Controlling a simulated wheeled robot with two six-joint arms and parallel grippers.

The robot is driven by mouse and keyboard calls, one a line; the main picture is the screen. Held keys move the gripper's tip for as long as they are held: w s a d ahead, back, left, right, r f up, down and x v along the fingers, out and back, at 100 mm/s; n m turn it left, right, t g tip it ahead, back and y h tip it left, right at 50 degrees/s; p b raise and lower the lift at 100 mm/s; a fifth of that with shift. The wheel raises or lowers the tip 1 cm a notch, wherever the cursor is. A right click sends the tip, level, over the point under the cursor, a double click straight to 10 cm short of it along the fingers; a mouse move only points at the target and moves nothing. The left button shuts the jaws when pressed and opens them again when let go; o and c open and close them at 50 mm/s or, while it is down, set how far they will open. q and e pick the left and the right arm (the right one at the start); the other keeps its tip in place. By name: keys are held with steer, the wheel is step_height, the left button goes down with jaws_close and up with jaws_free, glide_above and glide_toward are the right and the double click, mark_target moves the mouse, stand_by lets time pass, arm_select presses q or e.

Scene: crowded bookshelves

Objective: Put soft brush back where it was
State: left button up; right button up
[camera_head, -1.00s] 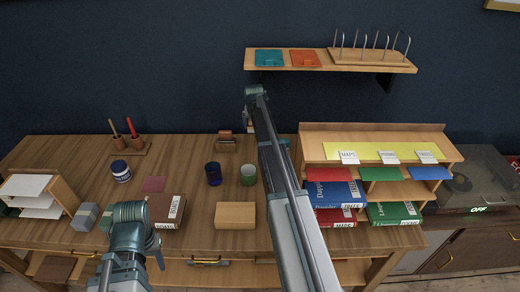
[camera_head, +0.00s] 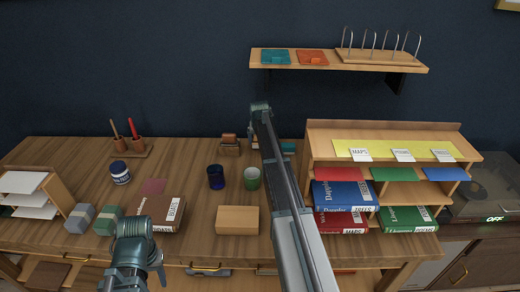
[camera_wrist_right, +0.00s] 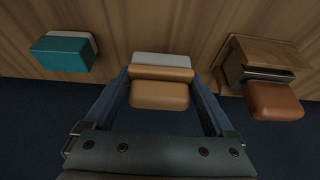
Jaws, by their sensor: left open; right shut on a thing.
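In the right wrist view my right gripper (camera_wrist_right: 160,82) is shut on a tan wooden block-like piece with a pale grey edge, which I take to be the soft brush (camera_wrist_right: 160,95). It sits between the two fingers, above the wooden desk near the dark wall. In the head view my right arm hides most of the brush.
A wooden holder (camera_head: 230,150) with a brown piece and a teal block (camera_head: 288,147) flank the right gripper. A wall shelf (camera_head: 400,67) is above.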

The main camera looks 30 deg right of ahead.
steer(key=shift+f+b, duration=1.15)
steer(key=shift+f, duration=0.4)
steer(key=shift+f, duration=0.25)
steer(key=o, duration=0.9)
steer(key=shift+r, duration=0.1)
steer(key=shift+r, duration=0.15)
steer(key=p+v, duration=1.1)
steer(key=v, duration=0.1)
